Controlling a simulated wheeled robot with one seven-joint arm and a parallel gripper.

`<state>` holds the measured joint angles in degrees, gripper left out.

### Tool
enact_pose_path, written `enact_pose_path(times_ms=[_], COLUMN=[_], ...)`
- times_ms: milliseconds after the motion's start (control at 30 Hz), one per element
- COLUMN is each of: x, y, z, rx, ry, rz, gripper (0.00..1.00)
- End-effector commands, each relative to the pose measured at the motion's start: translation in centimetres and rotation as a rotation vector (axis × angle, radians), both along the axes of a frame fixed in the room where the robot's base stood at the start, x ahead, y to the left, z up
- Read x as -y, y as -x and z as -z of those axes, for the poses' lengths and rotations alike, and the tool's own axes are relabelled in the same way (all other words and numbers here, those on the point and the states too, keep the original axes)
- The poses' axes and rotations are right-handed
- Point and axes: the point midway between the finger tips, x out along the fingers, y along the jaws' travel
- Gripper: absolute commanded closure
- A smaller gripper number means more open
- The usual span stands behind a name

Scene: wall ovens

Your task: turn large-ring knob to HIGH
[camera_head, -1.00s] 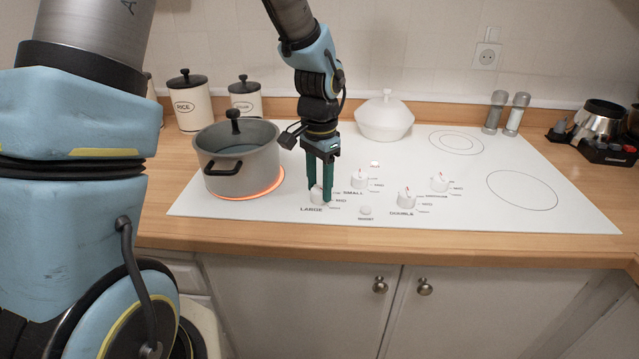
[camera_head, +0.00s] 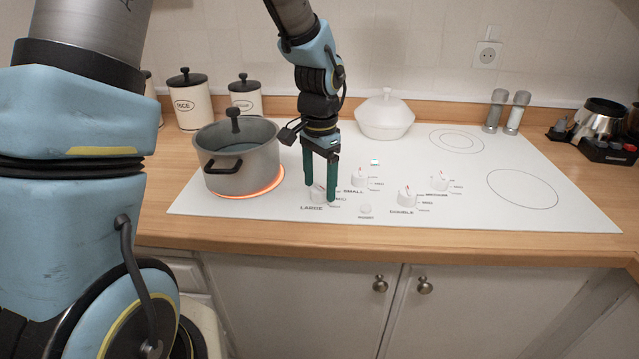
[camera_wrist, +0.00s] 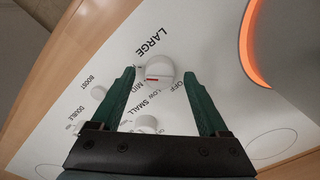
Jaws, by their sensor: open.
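The white LARGE knob (camera_head: 318,195) is at the front left of the white cooktop, partly hidden by my fingers. In the wrist view the knob (camera_wrist: 160,68) has a red mark on its side facing the LOW and MID labels; I cannot tell its exact setting. My gripper (camera_head: 320,192) points down at the knob with its green fingers apart. In the wrist view my gripper (camera_wrist: 159,73) is open, with one fingertip on each side of the knob and gaps visible. The HIGH label is not readable there.
A grey pot (camera_head: 238,160) stands on the glowing orange ring at the left. The SMALL knob (camera_head: 359,177), DOUBLE knob (camera_head: 406,197) and another knob (camera_head: 440,181) are to the right. A white lidded dish (camera_head: 384,118) stands behind.

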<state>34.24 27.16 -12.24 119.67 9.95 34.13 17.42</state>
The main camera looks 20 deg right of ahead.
Motion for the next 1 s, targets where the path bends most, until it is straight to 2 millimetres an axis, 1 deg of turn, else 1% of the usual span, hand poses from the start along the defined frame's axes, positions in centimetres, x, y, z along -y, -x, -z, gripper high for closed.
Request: enact_pose_path(times_ms=[167,400,500,600,700,1000], x=[0.0,0.0,0.0,0.0,0.0,0.0], y=[-0.1,-0.1,-0.1,0.0,0.0,0.0], z=[-2.7,-7.4,-8.8,-9.8,-10.3,-10.4], rx=[0.006,0.004,0.003,0.002,0.001,0.0], ry=[0.004,0.004,0.002,0.002,0.001,0.0], rz=[-0.002,0.0,-0.001,0.0,0.0,0.001], gripper=[0.22,0.22,0.22,0.22,0.22,0.22])
